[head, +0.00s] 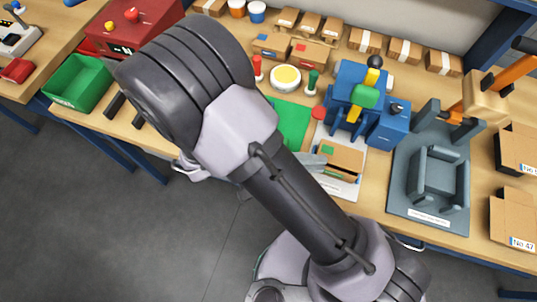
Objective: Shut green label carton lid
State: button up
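The carton with the green label (341,161) sits on a white sheet (349,188) near the front of the bench, right of my arm. Its brown cardboard top and green label show. My arm covers its left side, and I cannot tell how far its lid is open. My gripper (312,160) is mostly hidden behind my arm. Only a grey end piece shows at the carton's left edge, close to or touching it. Whether its fingers are open or shut does not show.
A blue machine (374,108) stands behind the carton. A grey fixture (435,180) is to its right, with open cartons (513,220) beyond. A green mat (292,124), a yellow-topped dish (286,78) and stamps lie behind my arm. A green bin (79,83) is at left.

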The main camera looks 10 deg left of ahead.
jog(key=s+a+r+p, duration=0.1)
jog(key=a+p, duration=0.1)
jog(key=a, duration=0.8)
jog(key=shift+s+a+r+p, duration=0.2)
jog(key=shift+a+r+p, duration=0.05)
jog(key=shift+a+p, duration=0.1)
